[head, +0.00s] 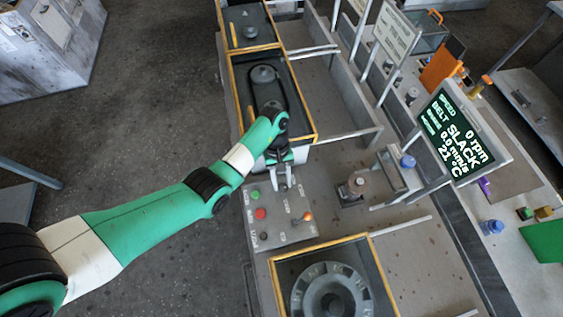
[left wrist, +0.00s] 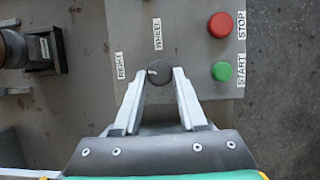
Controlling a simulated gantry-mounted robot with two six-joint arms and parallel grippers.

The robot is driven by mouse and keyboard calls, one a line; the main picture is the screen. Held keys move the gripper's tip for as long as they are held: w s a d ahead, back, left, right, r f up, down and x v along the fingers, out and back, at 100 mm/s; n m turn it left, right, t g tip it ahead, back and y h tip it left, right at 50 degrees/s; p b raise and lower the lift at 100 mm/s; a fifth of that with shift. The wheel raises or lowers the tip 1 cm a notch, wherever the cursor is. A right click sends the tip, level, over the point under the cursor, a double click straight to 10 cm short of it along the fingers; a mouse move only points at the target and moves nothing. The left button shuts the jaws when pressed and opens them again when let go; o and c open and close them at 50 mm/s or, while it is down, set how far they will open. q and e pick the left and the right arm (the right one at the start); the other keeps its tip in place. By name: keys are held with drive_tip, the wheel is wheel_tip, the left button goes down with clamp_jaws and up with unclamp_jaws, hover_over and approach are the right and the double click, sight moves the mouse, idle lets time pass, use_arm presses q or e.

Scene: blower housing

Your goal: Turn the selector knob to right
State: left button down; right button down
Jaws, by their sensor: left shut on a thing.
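The selector knob (left wrist: 161,73) is a small dark round knob on the grey control panel (left wrist: 190,20) in the left wrist view. A white mark on its left side points toward the "RIGHT" label (left wrist: 120,66); a "WHEEL" label (left wrist: 157,34) stands above it. My left gripper (left wrist: 160,80) has its two fingers on either side of the knob and is shut on it. In the head view my left gripper (head: 284,184) reaches down at the panel's far edge, and I cannot make out the knob there. My right gripper is in neither view.
A green START button (left wrist: 222,71) and red STOP button (left wrist: 220,25) sit close to the right finger. An orange-tipped control (head: 307,215) is on the panel. A screen (head: 462,130) reads 0 rpm and BELT SLACK. A yellow-edged housing (head: 315,110) lies beyond the panel.

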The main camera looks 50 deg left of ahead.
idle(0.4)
use_arm(q)
drive_tip(key=shift+c, duration=2.3)
unclamp_jaws()
drive_tip(key=p+v, duration=0.5)
drive_tip(key=v, duration=0.6)
drive_tip(key=shift+a+r, duration=0.2)
drive_tip(key=shift+r, duration=0.1)
